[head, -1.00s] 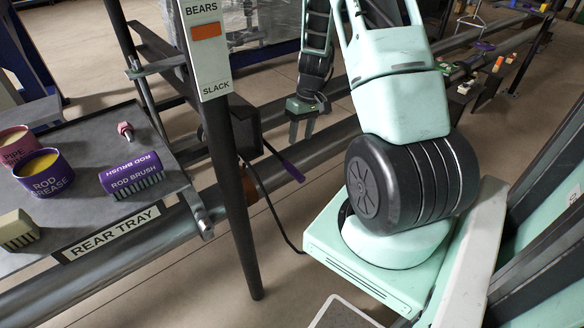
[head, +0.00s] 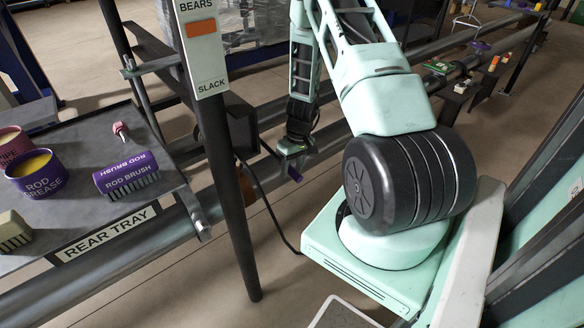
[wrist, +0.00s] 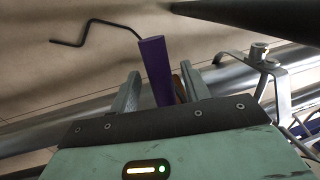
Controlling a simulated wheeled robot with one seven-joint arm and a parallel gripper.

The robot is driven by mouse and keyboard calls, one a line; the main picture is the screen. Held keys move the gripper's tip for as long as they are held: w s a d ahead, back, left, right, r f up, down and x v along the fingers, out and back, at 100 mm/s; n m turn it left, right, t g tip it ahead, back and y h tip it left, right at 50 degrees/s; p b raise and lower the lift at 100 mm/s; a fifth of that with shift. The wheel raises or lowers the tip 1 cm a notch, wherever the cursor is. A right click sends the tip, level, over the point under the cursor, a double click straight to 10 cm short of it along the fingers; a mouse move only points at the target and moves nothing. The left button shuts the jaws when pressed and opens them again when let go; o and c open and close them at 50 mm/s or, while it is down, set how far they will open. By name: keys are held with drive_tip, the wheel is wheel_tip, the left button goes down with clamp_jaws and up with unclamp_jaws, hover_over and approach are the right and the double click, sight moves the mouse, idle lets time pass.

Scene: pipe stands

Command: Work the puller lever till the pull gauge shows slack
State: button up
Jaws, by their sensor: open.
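The pull gauge (head: 207,60) is a white upright plate on a dark post, with BEARS at its top and SLACK at its bottom. Its orange marker (head: 201,28) sits near the BEARS end. The puller lever has a purple handle (wrist: 155,68), which stands between my fingers in the wrist view. My gripper (wrist: 160,78) is open, one finger on each side of the handle, with a gap visible at least on the right. In the head view my gripper (head: 293,150) is over the handle and hides most of it. The lever's lower end is hidden.
The rear tray (head: 75,215) at left holds a rod brush (head: 125,175), a rod grease tub (head: 37,172) and other small items. The dark gauge post (head: 228,190) stands between tray and gripper. Long grey pipes (head: 330,135) run behind. A dark bent rod (wrist: 85,30) shows in the wrist view.

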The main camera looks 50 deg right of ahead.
drive_tip(key=shift+c, duration=0.4)
clamp_jaws()
drive_tip(key=shift+r+p, duration=0.55)
drive_tip(key=shift+p, duration=0.1)
drive_tip(key=r+g+p, duration=0.1)
drive_tip(key=r+p, duration=0.1)
drive_tip(key=r, duration=0.1)
drive_tip(key=w+r+g+p, duration=0.1)
drive_tip(key=r+p, duration=0.2)
drive_tip(key=r+g+y+p, duration=0.1)
drive_tip(key=r+g+p, duration=0.1)
drive_tip(key=r+p, duration=0.1)
drive_tip(key=shift+w+d, duration=0.15)
drive_tip(key=shift+w, duration=0.2)
drive_tip(key=shift+w+d+r+m+g, duration=0.1)
drive_tip(key=shift+w+r+m+g, duration=0.05)
drive_tip(key=shift+r+m+g, duration=0.2)
drive_tip(key=shift+o, duration=0.4)
unclamp_jaws()
